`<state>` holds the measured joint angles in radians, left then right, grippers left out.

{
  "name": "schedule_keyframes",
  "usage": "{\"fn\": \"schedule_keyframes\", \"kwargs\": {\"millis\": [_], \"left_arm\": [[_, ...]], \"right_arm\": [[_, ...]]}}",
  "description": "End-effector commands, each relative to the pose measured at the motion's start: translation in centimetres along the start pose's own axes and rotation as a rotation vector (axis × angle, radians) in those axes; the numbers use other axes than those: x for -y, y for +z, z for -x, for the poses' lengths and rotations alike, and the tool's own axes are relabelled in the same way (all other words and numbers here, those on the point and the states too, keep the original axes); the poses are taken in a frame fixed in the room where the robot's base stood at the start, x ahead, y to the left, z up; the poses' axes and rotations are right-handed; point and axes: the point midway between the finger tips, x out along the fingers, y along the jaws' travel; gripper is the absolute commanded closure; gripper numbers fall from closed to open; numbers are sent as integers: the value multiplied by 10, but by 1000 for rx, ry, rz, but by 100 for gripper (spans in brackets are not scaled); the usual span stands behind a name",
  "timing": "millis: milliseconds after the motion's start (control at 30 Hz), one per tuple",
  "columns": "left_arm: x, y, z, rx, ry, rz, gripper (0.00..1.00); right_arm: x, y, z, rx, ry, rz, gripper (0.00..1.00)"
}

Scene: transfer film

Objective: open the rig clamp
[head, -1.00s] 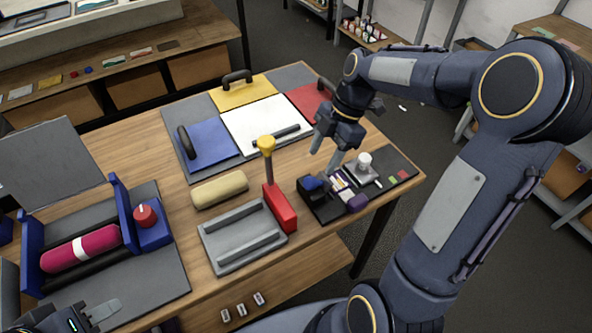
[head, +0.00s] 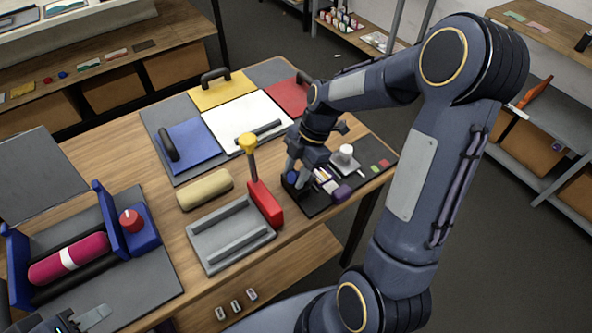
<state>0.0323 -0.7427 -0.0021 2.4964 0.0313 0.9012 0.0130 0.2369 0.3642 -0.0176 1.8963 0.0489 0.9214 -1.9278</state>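The rig clamp appears to be the grey ribbed plate (head: 230,236) with a red block (head: 264,203) at its right edge. A yellow-knobbed lever (head: 247,145) rises from the block, nearly upright and leaning slightly left. My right gripper (head: 298,182) points down at the black holder (head: 316,203), right of the lever and apart from it. Its fingertips are close around or beside a small blue item (head: 292,177); I cannot tell whether they grip it. My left gripper (head: 92,318) shows only partly at the bottom left corner, away from the clamp; its opening is unclear.
A tan roll (head: 205,189) lies behind the clamp. A blue frame (head: 138,237) with a red knob and magenta roller (head: 68,258) stands left. Blue, yellow, white and red panels lie behind. A white-topped piece (head: 346,152) sits right of the holder.

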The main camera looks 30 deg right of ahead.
Motion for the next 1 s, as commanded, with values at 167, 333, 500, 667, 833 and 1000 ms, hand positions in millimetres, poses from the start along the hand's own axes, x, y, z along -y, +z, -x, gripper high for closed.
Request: {"fn": "schedule_keyframes", "kwargs": {"millis": [167,333,500,667,833,1000], "left_arm": [[0,0,0,0,0,0,64],[1,1,-2,0,0,0,64],[4,5,-9,0,0,0,64],[5,6,-11,0,0,0,64],[5,6,-11,0,0,0,64],[5,5,-11,0,0,0,64]], "right_arm": [[0,0,0,0,0,0,87],[0,-1,-2,25,-2,3,92],[0,-8,-9,146,-3,8,92],[0,-10,-12,226,-1,3,92],[0,-10,-11,240,1,-1,92],[0,-10,-11,238,1,-1,68]]}}
